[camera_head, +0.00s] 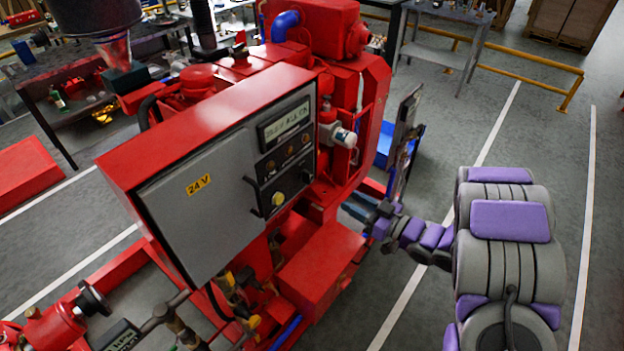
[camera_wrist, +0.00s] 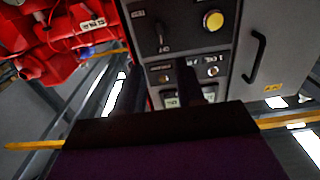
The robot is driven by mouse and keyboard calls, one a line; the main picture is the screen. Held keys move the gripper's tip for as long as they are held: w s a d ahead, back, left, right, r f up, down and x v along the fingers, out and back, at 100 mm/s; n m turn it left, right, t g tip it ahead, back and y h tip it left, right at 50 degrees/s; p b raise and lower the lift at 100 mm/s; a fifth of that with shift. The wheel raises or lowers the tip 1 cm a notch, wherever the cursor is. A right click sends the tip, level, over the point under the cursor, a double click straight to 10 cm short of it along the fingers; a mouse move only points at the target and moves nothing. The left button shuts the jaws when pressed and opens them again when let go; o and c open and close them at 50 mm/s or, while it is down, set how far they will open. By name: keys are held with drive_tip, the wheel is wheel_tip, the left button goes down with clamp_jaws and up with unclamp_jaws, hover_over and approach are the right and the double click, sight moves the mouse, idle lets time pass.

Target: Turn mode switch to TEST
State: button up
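The control panel (camera_head: 288,150) is on the front of a red cabinet. Its lower dark plate carries a yellow round button (camera_head: 278,198) and, to the right, a black lever-like switch (camera_head: 305,174), which looks like the mode switch. In the wrist view, where the panel appears inverted, the black switch (camera_wrist: 160,38) is left of the yellow button (camera_wrist: 213,20).
A grey door (camera_head: 205,205) marked 24 V fills the panel's left, with a black handle (camera_wrist: 256,58). A display (camera_head: 286,122) and small lamps are above the switch. Red engine parts (camera_head: 350,130) stand behind. Open floor (camera_head: 425,185) lies to the right.

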sight(310, 178)
drive_tip(key=b+x, duration=0.1)
drive_tip(key=x, duration=1.3)
drive_tip(key=shift+w+a+f+b, duration=0.1)
drive_tip(key=shift+w+a+b, duration=0.1)
drive_tip(key=shift+a+b, duration=0.15)
drive_tip(key=shift+d, duration=0.1)
clamp_jaws()
